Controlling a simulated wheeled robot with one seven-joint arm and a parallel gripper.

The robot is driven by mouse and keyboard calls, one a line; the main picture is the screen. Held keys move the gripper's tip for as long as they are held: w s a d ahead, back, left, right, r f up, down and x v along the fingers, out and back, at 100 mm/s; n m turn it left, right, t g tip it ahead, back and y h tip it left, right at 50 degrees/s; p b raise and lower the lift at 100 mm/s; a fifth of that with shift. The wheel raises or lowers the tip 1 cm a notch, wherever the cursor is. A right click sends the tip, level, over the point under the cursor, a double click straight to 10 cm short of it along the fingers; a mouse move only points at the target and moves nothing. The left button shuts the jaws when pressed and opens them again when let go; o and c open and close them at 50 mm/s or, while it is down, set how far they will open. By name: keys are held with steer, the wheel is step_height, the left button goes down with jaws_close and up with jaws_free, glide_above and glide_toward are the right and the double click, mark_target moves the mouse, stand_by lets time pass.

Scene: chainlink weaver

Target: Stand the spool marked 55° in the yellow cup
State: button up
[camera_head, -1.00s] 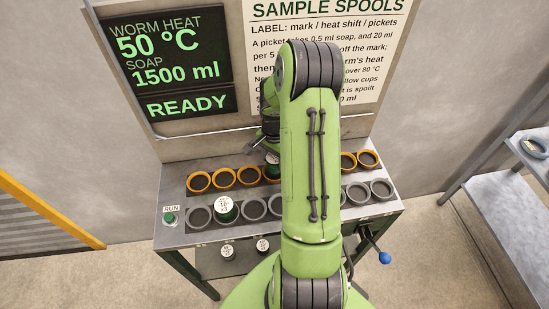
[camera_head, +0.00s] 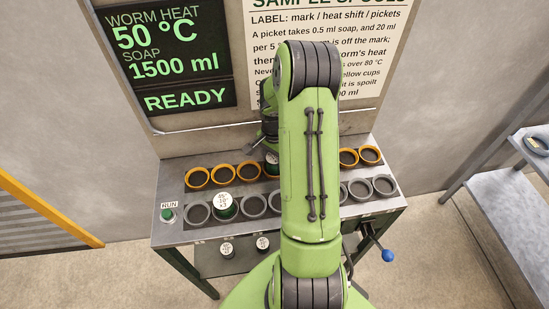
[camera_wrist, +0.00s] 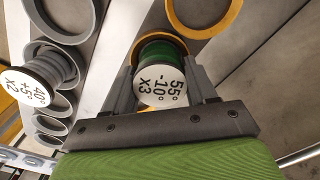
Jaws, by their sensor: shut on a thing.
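The spool marked 55° -10° x3 (camera_wrist: 162,87) is green with a white labelled end. My gripper (camera_wrist: 163,92) is shut on it, one finger on each side, in the wrist view. A yellow cup (camera_wrist: 237,22) shows just beyond it, and some yellow rim seems to show at the spool's far end. I cannot tell whether the spool is inside a cup or above it. In the head view the yellow cups (camera_head: 197,178) form the back row. There my arm hides the middle of the row, and the spool (camera_head: 271,168) shows only partly.
Grey cups (camera_head: 198,212) form the front row, one with a green spool (camera_head: 224,203). A spool marked 40° +5° x2 (camera_wrist: 38,84) shows at left in the wrist view. Spools (camera_head: 227,248) stand on a lower shelf. A RUN button (camera_head: 168,214) is at left, a blue-knobbed lever (camera_head: 386,256) at right.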

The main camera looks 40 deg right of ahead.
steer(key=shift+r, duration=0.1)
steer(key=o, duration=1.3)
steer(key=shift+o, duration=0.2)
step_height(320, 180, up, 8)
steer(key=p, duration=0.6)
steer(key=shift+r, duration=0.15)
